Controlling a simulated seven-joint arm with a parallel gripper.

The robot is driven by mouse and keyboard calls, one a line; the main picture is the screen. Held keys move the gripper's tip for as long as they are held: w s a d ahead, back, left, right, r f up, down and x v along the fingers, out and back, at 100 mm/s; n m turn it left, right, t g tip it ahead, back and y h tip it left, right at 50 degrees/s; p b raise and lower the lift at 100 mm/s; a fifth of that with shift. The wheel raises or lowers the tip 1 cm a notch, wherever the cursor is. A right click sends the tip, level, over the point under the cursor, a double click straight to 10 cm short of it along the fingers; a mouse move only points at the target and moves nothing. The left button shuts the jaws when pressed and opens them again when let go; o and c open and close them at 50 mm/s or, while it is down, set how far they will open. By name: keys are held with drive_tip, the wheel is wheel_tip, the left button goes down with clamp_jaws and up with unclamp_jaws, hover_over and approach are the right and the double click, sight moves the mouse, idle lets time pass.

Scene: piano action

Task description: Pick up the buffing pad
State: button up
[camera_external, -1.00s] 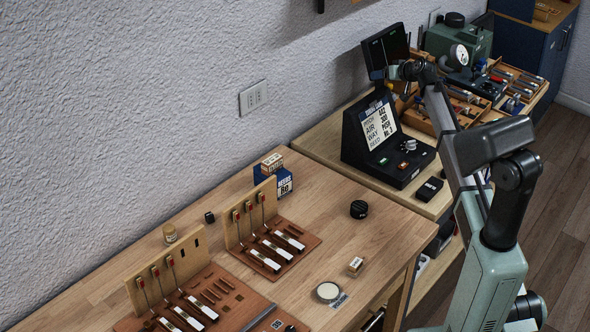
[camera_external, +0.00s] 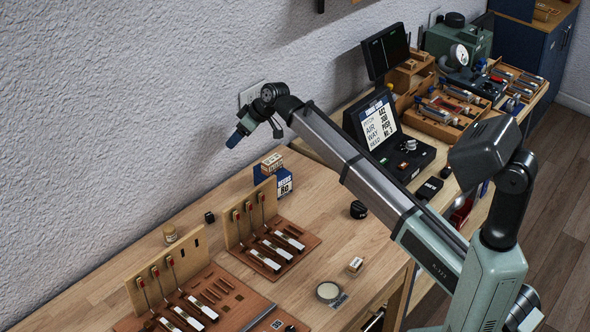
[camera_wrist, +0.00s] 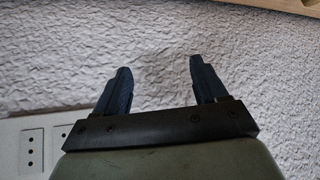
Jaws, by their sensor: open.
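A flat round pale disc with a dark rim (camera_external: 328,291) lies on the wooden table near its front edge, beside a small printed label (camera_external: 339,301). It may be the buffing pad, but I cannot tell for sure. My gripper (camera_external: 234,140) is high above the table's back, close to the wall and far up and left from the disc. In the wrist view my gripper (camera_wrist: 161,82) shows two dark blue fingers, spread apart with only wall between them. The disc is not in the wrist view.
Wooden stands with red-tipped levers (camera_external: 252,217) stand at left. A blue-and-white box (camera_external: 284,183) is below my gripper. A black display console (camera_external: 382,130) stands behind my arm.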

drive_tip(key=s+a+f+n+g, duration=0.1)
drive_tip(key=s+a+n, duration=0.1)
drive_tip(key=s+a, duration=0.9)
drive_tip(key=n+g+h, duration=0.1)
drive_tip(key=n+h, duration=0.1)
drive_tip(key=n, duration=0.1)
approach(169, 227)
drive_tip(key=x, duration=0.7)
drive_tip(key=shift+w+a, duration=0.2)
drive_tip(key=shift+d+x, duration=0.2)
drive_tip(key=shift+x, duration=2.55)
drive_tip(key=shift+s, duration=0.2)
drive_tip(key=c, duration=1.1)
